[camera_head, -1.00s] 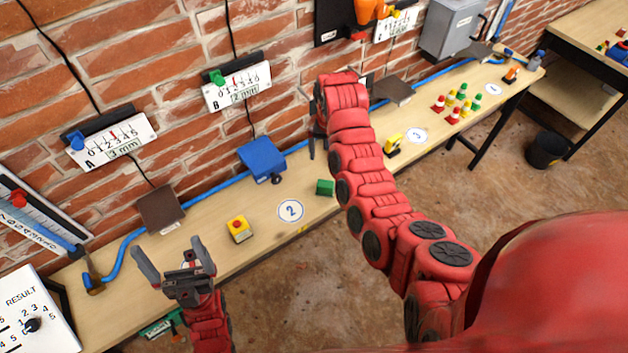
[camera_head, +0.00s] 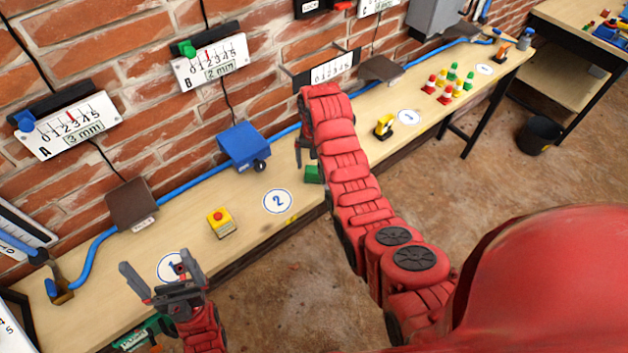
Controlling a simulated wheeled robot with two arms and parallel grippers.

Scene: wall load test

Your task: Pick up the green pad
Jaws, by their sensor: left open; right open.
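A small green block (camera_head: 313,174), which fits the green pad, lies on the wooden bench just right of the round "2" marker. My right arm partly covers its right side. My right gripper (camera_head: 299,152) is open, just above and left of the green block in the picture. Its far finger is mostly hidden behind my own arm, and I cannot tell whether it touches the block. My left gripper (camera_head: 163,281) is open and empty near the round "1" marker, well left of the block.
Dark plates (camera_head: 132,203) stand along the brick wall. Several coloured cones (camera_head: 441,88) and a yellow item (camera_head: 384,126) lie further right. A black bucket (camera_head: 539,136) is on the floor.

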